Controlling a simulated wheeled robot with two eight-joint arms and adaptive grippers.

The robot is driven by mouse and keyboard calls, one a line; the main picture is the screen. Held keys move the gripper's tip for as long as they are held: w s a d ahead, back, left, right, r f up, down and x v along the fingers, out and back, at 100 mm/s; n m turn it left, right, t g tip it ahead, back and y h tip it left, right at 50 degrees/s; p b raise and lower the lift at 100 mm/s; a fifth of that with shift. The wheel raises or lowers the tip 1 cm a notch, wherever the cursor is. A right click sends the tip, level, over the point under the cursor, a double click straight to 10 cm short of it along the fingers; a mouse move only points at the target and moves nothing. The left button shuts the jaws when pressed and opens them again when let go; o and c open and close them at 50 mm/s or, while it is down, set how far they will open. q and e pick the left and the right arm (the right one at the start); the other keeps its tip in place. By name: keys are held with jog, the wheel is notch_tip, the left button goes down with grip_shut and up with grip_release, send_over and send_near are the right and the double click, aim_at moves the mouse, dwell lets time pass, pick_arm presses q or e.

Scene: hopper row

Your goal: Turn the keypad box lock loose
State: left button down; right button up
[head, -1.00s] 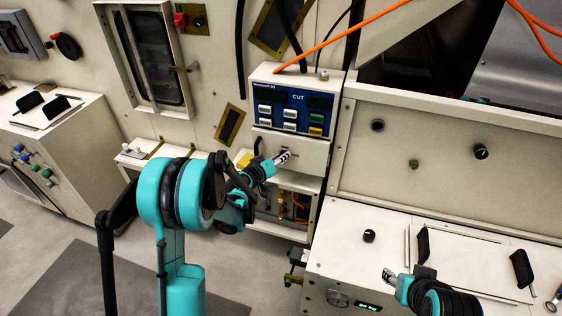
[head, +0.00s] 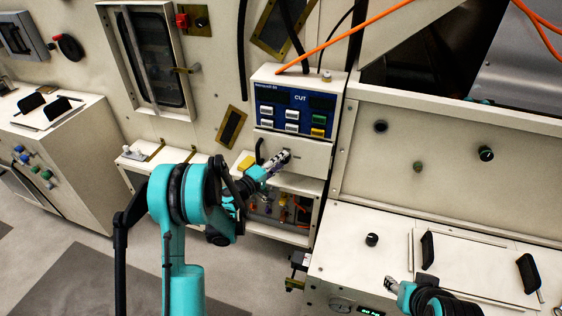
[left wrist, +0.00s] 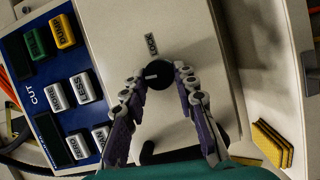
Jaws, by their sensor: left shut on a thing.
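The keypad box (head: 318,151) hangs on the machine wall, with a blue panel marked CUT above a plain pale front. Its lock (left wrist: 160,74) is a round black knob with a white mark, beside the printed word LOCK in the left wrist view. My left gripper (left wrist: 161,80) is shut on the knob, with one finger on each side of it.
Coloured and white buttons (head: 318,120) sit on the panel just above the lock. A black handle (head: 258,150) stands on the box's left side. An open bay with wires (head: 282,208) lies below.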

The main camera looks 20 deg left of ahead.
pick_arm(q)
jog(key=shift+n, duration=0.5)
dwell(0.3)
jog(key=c, duration=1.2)
grip_release()
jog(key=shift+f, duration=0.1)
jog(key=shift+s, duration=0.1)
jog(key=v, duration=0.7)
jog(key=shift+s+a+f, duration=0.1)
jog(key=shift+f, duration=0.05)
